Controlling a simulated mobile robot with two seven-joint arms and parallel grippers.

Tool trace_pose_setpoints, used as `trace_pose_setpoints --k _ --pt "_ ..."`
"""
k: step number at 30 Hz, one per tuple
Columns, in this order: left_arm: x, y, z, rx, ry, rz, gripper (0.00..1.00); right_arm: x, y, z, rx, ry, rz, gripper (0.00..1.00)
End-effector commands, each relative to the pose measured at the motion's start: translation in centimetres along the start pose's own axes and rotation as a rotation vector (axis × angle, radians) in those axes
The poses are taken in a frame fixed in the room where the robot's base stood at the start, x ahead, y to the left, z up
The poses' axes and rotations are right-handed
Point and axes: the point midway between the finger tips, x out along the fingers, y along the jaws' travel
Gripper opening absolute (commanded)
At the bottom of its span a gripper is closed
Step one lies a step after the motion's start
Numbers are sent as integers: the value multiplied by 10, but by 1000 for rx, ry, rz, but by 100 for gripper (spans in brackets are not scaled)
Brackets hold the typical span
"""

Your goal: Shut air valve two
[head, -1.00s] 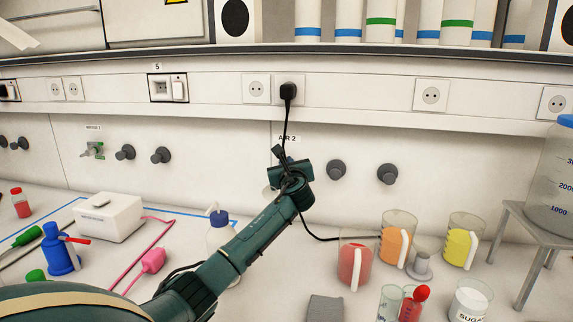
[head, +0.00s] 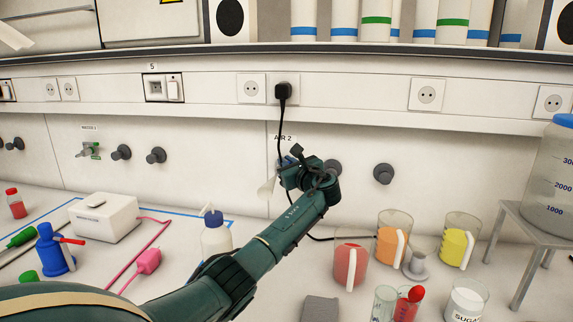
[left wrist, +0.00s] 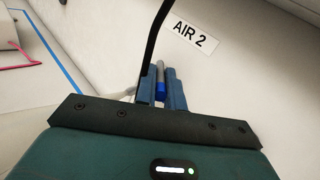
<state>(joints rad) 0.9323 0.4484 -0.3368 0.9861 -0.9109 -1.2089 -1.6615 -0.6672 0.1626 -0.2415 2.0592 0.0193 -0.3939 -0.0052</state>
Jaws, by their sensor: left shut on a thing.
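The AIR 2 label (head: 284,138) is on the pale wall panel, and it also shows in the left wrist view (left wrist: 190,37). My left gripper (head: 287,172) is at the wall just below this label. In the head view my gripper hides the valve. The right gripper is not in view.
A black plug (head: 283,90) has a cable hanging past the label, close to my gripper. Dark knobs (head: 383,174) are to the right. Below stand a white bottle (head: 216,238), beakers of red (head: 350,266), orange (head: 389,247) and yellow (head: 457,247) liquid, and a metal stand (head: 536,239).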

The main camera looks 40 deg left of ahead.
Motion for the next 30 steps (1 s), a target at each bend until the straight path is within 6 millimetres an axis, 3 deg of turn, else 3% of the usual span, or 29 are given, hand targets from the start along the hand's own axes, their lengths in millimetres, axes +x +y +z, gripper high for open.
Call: trace_pose_setpoints --k 12,30 --pt "0 -4 -3 -1 -32 167 0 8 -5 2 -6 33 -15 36" --pt "1 -6 -2 0 -42 214 0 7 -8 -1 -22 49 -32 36"
